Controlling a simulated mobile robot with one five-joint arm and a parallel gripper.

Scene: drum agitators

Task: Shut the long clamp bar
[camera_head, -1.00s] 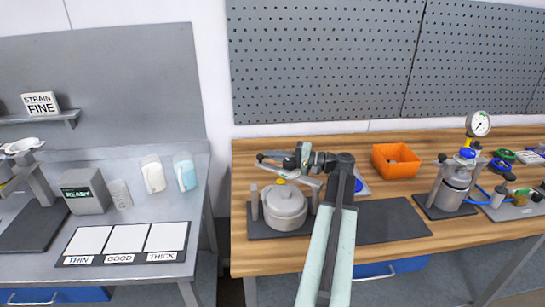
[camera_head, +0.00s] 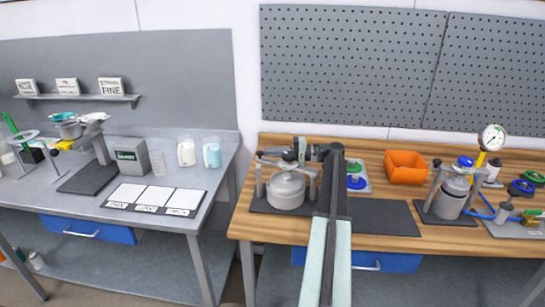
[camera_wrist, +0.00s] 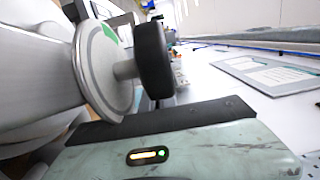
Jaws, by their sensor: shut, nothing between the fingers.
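A squat grey metal pot (camera_head: 286,190) stands on a dark mat at the left of the wooden bench, between two upright posts. A grey clamp bar (camera_head: 272,163) runs across above the pot from the left post; whether it is latched at the right post I cannot tell. My gripper (camera_head: 300,150) is shut and empty, above and just behind the bar's right part, and partly hides it. In the wrist view a round metal disc (camera_wrist: 103,65) with a green mark and a black knob (camera_wrist: 154,60) fill the left side, turned sideways. Contact is not clear.
An orange bin (camera_head: 405,168), a blue and green part on a tray (camera_head: 358,178) and a second clamped pot with a gauge (camera_head: 448,197) stand to the right. The dark mat (camera_head: 387,217) right of my arm is bare. A grey table stands at the left.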

